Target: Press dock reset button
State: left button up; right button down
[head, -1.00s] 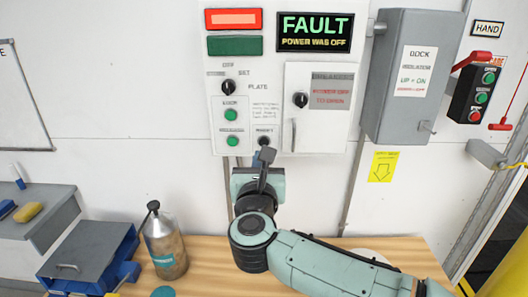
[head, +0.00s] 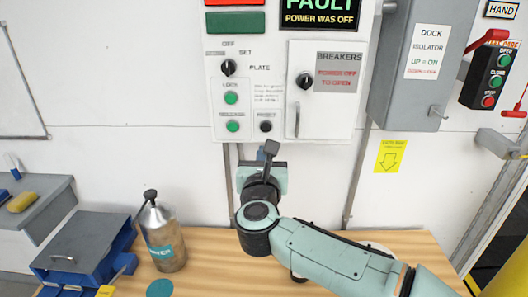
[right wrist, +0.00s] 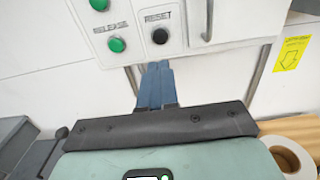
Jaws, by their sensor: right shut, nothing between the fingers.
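The black reset button (head: 265,126) sits at the lower right of the white control panel (head: 213,80). In the right wrist view the button (right wrist: 160,36), labelled RESET, is just beyond my fingertips. My right gripper (head: 262,153) is below the button in the head view, apart from it. Its blue fingers (right wrist: 157,66) are shut and empty, pointing up at the panel's lower edge. The display (head: 320,14) reads FAULT, POWER WAS OFF, its top cut off. My left gripper is not in view.
Green lock (head: 231,98) and release (head: 233,126) buttons lie left of reset. A breaker door (head: 325,115) with a handle is to its right. A grey isolator box (head: 415,60) hangs further right. A metal bottle (head: 161,235) stands on the wooden bench (head: 208,265).

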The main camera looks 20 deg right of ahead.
aim_at(266, 128)
jog(key=p+x, duration=0.3)
jog(key=x, duration=0.8)
jog(key=shift+p, duration=0.3)
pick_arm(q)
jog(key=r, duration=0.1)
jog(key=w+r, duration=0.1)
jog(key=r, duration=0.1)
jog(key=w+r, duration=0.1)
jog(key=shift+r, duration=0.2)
pick_arm(e)
jog(key=shift+w, duration=0.1)
jog(key=shift+d, duration=0.1)
